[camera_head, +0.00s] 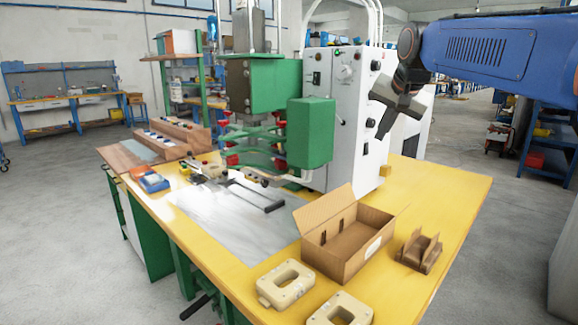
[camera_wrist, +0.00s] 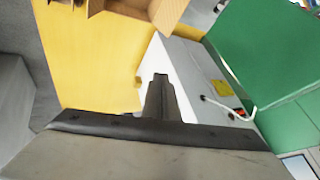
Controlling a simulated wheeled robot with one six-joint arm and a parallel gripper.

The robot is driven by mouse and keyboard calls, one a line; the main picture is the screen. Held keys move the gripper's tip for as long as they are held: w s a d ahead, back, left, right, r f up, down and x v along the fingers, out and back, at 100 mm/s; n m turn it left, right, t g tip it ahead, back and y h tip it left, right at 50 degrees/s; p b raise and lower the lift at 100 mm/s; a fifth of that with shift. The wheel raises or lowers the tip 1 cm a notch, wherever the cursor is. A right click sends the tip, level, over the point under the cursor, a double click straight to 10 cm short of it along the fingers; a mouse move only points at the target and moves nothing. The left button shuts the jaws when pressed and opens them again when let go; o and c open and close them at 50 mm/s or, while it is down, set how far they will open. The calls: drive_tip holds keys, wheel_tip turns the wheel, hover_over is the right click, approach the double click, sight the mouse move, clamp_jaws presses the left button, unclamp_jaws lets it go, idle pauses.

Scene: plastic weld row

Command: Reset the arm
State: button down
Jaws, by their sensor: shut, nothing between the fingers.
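My gripper (camera_head: 384,126) hangs from the blue arm at the upper right of the head view. It is in front of the white control cabinet (camera_head: 345,110) of the green welding machine (camera_head: 310,132), above the yellow table (camera_head: 440,190). In the wrist view the fingers of my gripper (camera_wrist: 160,80) are together, with nothing between them. The fingers are apart from the table and the things on it.
An open cardboard box (camera_head: 345,240), a small brown holder (camera_head: 420,250) and two cream frame-shaped parts (camera_head: 285,283) stand on the table's near side. The table is bare at its right part. Blue racks (camera_head: 550,130) stand behind on the right.

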drive_tip(key=s+d+f+n+g, duration=0.1)
drive_tip(key=s+d+f+n, duration=0.1)
drive_tip(key=s+f, duration=1.3)
drive_tip(key=s+d+f+n+g, duration=0.1)
drive_tip(key=s+f+n, duration=0.3)
drive_tip(key=s+f, duration=1.1)
drive_tip(key=s+d, duration=0.1)
drive_tip(key=s, duration=0.5)
drive_tip(key=shift+f+h, duration=0.25)
drive_tip(key=shift+h, duration=0.05)
drive_tip(key=shift+d, duration=0.1)
